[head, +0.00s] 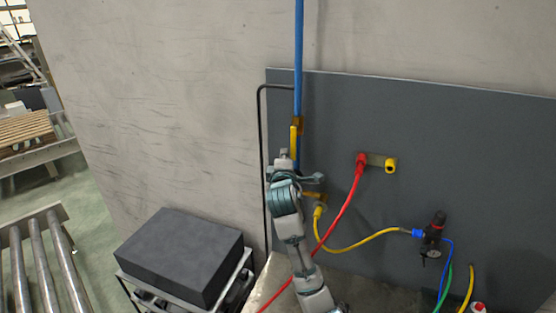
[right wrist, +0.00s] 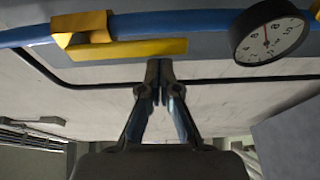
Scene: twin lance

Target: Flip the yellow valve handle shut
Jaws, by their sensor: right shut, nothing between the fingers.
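The yellow valve handle (head: 294,140) hangs beside the blue pipe (head: 298,55), below the yellow valve body (head: 298,125). In the right wrist view the handle (right wrist: 140,49) lies roughly parallel to the pipe (right wrist: 180,23). My right gripper (head: 284,158) is at the lower end of the handle in the head view and hides part of the pipe behind it. In the right wrist view its fingers (right wrist: 160,72) are together and empty, with the tips close to the handle's edge. I cannot tell if they touch it. My left gripper is not in view.
A round gauge (right wrist: 270,34) sits on the pipe near the handle. A red hose (head: 345,210) passes near my right arm, and a yellow hose (head: 355,244) runs to a black regulator (head: 434,236). A dark box (head: 180,255) stands lower left. The grey panel (head: 430,130) backs the fittings.

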